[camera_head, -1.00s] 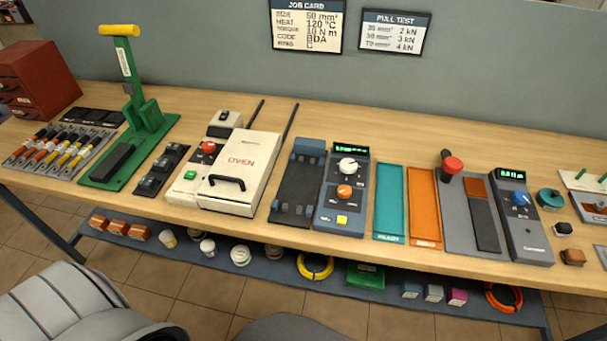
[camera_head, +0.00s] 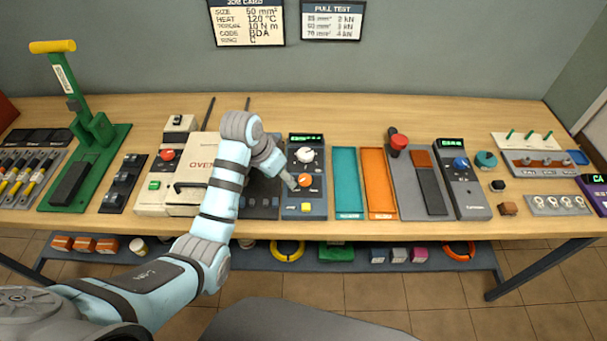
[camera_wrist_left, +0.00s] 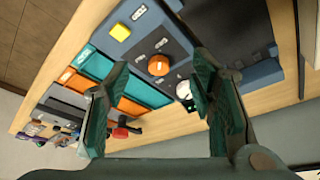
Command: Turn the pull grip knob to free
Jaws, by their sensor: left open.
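Two candidates for the pull grip knob show, and I cannot tell from markings which is named. One is the red knob (camera_head: 398,141) on a black stem on the grey plate, right of the orange tray. The other is the blue knob (camera_head: 461,163) on the dark unit beside that plate. My left gripper (camera_head: 291,183) is well left of both, close to the orange knob (camera_head: 304,180) of the blue unit. In the left wrist view its fingers are open and empty, with the orange knob (camera_wrist_left: 158,65) seen between them; contact cannot be told. My right gripper is out of view.
The blue unit also has a white knob (camera_head: 305,155) and a yellow button (camera_head: 306,207). A teal tray (camera_head: 348,180) and an orange tray (camera_head: 378,181) lie between it and the grey plate (camera_head: 408,182). The oven stands to the left.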

